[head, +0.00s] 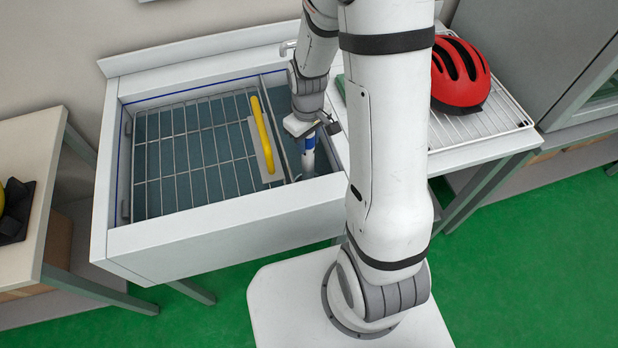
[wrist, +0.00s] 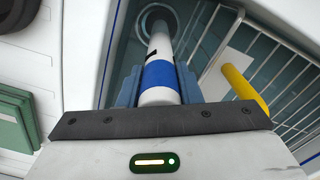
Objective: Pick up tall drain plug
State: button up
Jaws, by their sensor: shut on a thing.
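The tall drain plug (head: 309,158) is a white upright tube with a blue band, in the right part of the sink. In the wrist view the plug (wrist: 160,45) runs away from me toward a dark round drain ring (wrist: 142,26). I cannot tell if its lower end is seated there. My gripper (wrist: 160,84) is shut on the plug, with a blue-grey finger on each side at the blue band. In the head view my gripper (head: 312,129) is at the plug's top, pointing down into the sink.
A wire rack (head: 190,150) covers the sink's left part. A flat tool with a yellow handle (head: 261,133) rests at its right edge, close to the plug. The sink's front wall (head: 230,222) is near. A red helmet (head: 459,76) lies on a white rack at right.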

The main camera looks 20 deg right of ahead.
grip_shut()
dwell(0.4)
